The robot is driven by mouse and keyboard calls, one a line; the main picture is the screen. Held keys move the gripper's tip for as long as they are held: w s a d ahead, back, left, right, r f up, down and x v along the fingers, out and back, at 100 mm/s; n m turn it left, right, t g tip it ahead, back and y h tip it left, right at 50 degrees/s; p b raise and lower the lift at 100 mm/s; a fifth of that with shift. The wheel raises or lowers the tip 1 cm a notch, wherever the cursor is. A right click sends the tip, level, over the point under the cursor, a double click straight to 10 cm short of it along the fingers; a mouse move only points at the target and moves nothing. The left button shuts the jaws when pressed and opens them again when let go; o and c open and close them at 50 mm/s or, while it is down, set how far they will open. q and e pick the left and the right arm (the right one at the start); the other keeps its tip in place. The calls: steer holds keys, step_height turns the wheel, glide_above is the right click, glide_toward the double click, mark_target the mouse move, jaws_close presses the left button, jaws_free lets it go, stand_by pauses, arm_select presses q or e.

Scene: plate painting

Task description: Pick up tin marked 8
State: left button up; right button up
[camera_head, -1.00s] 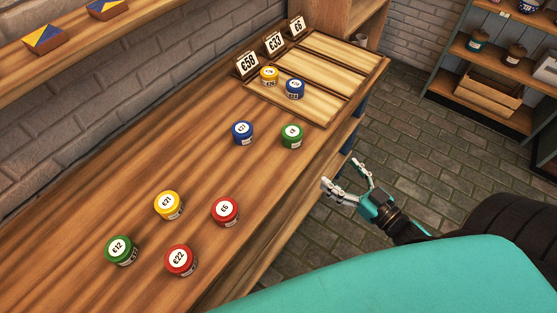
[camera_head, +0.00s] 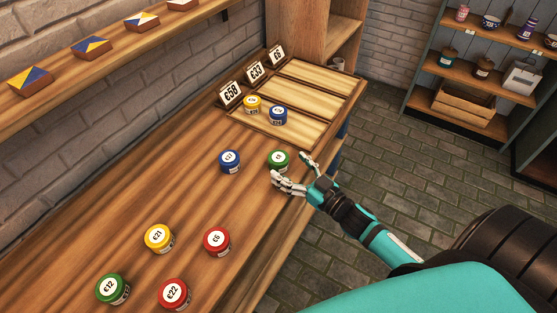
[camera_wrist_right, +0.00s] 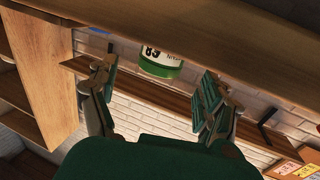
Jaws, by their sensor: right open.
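The green tin (camera_head: 278,160) stands near the front edge of the wooden counter in the head view. Its lid label is small, but its side label reads like an 8 in the right wrist view (camera_wrist_right: 161,60). My right gripper (camera_head: 291,170) is open and empty, close in front of this tin. In the wrist view the tin shows beyond and between the two spread fingers, with no clear contact. My left gripper is not in view.
A blue tin (camera_head: 230,160) stands to its left. A yellow tin (camera_head: 252,105) and another blue tin (camera_head: 278,115) are in the nearest section of the divided tray (camera_head: 325,91), by the price cards (camera_head: 230,93). Several red, yellow and green tins stand nearer on the counter (camera_head: 205,200).

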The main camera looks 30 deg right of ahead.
mark_target(279, 157)
steer(key=x, duration=0.5)
steer(key=shift+w+r+p, duration=0.1)
steer(key=shift+r+p, duration=0.1)
steer(key=shift+p, duration=0.2)
steer(key=shift+c, duration=0.4)
steer(key=c, duration=1.3)
steer(key=shift+o, duration=0.2)
steer(key=shift+r, duration=0.1)
